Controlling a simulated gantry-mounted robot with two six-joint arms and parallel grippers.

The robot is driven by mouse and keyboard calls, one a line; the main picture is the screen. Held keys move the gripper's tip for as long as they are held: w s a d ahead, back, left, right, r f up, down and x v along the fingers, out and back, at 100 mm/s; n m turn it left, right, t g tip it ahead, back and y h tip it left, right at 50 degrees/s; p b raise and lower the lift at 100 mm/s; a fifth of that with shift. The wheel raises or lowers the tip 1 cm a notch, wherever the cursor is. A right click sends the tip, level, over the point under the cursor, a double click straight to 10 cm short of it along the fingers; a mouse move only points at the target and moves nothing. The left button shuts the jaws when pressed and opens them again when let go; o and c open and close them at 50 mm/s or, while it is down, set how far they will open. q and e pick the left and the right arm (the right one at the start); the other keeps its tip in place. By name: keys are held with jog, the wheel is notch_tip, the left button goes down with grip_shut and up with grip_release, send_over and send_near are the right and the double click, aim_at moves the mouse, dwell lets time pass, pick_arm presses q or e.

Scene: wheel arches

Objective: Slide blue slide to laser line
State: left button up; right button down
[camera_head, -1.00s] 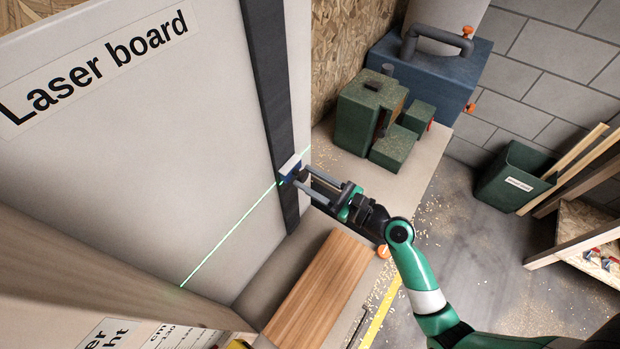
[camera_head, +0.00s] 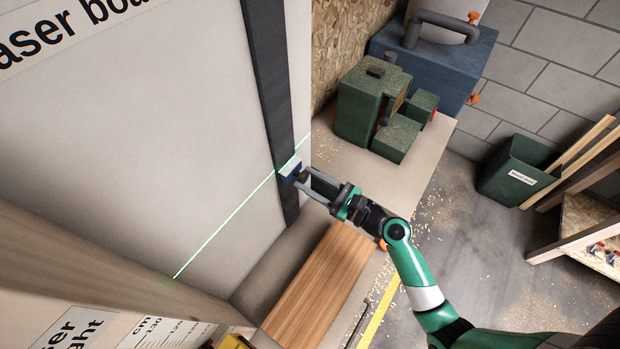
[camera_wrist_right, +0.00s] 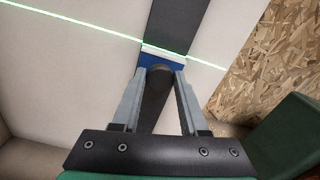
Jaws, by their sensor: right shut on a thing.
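The blue slide (camera_head: 290,173), with a white strip along its upper edge, sits on the dark vertical rail (camera_head: 268,85) of the pale laser board (camera_head: 190,110). The green laser line (camera_head: 225,227) runs slanted across the board and meets the slide at its upper, white edge. In the right wrist view the blue face (camera_wrist_right: 158,60) lies below the line, and the line passes along the white strip (camera_wrist_right: 163,51). My right gripper (camera_head: 306,180) is shut on the slide's dark round knob (camera_wrist_right: 160,76). My left gripper is out of view.
A wooden plank (camera_head: 320,285) lies below the board. Green machine blocks (camera_head: 372,105) and a blue case (camera_head: 440,60) stand on the bench to the right. A green bin (camera_head: 518,172) stands by the brick wall. A wooden beam edges the lower left.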

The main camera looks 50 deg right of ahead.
jog(key=shift+c, duration=2.1)
grip_release()
jog(key=shift+s, duration=0.15)
jog(key=s+d, duration=0.1)
jog(key=s, duration=1)
jog(key=shift+s+p, duration=0.2)
jog(key=shift+p, duration=0.1)
jog(key=shift+d, duration=0.1)
